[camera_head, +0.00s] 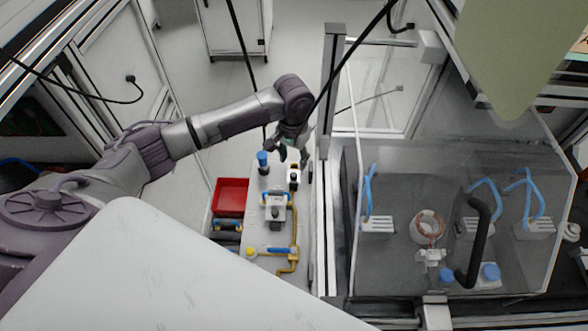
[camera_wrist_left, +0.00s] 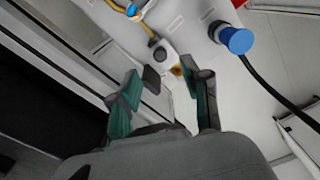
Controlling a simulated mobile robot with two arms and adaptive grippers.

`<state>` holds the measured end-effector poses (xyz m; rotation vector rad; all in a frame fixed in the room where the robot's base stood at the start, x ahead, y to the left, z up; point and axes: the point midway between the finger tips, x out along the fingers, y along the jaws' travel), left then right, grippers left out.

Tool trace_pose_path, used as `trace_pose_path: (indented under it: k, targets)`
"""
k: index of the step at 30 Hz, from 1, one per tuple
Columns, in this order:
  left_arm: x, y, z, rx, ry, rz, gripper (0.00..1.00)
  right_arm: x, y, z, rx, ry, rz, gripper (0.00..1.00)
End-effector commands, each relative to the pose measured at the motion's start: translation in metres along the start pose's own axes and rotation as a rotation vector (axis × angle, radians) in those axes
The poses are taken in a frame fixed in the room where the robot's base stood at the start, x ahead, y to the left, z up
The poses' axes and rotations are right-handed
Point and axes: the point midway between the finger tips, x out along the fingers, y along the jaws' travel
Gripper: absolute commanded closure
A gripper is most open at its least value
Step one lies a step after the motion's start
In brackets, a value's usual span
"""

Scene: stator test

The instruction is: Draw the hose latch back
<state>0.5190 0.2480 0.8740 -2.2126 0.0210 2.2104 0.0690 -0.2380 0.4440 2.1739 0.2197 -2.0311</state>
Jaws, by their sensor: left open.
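My left gripper (camera_head: 293,154) is open above the far end of a narrow white panel (camera_head: 255,215). In the left wrist view the teal-padded fingers (camera_wrist_left: 163,75) stand apart. In the head view a small black-and-white fitting (camera_head: 294,177) sits just below the gripper. I cannot tell for certain which piece is the hose latch. My right gripper is not in view.
A blue-capped plug (camera_head: 262,157) stands left of the gripper; its black cable shows in the wrist view (camera_wrist_left: 236,39). A dark block (camera_head: 276,206) sits mid-panel. A red bin (camera_head: 231,197) is left. A metal post (camera_head: 331,85) and a transparent enclosure (camera_head: 455,160) stand right.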

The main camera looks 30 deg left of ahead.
Motion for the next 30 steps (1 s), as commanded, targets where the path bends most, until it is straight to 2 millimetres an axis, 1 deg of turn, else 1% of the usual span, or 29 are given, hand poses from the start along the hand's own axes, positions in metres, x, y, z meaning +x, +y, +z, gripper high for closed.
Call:
trace_pose_path:
  k: [1,3,6,9,14,22,23,30]
  targets:
    - [0.011,0.0,0.001,0.0,-0.004,-0.001,0.52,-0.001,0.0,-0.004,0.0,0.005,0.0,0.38]
    - [0.025,0.0,0.001,0.0,-0.004,0.0,0.52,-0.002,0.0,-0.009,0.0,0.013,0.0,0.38]
    - [0.042,0.0,0.001,0.001,-0.003,-0.002,0.52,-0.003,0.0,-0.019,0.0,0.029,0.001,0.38]
    - [0.054,0.0,0.001,0.0,-0.002,-0.001,0.52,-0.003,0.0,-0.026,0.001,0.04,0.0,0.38]
    - [0.064,0.0,0.001,0.002,-0.001,0.0,0.52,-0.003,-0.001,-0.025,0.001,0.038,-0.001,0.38]
    - [0.066,0.0,0.0,0.002,0.0,0.0,0.52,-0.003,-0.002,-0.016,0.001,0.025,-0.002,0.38]
    - [0.066,0.0,0.0,0.002,0.0,0.0,0.54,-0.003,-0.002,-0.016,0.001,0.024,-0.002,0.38]
    - [0.065,0.0,0.0,0.001,0.0,0.0,0.94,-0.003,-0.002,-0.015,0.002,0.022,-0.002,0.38]
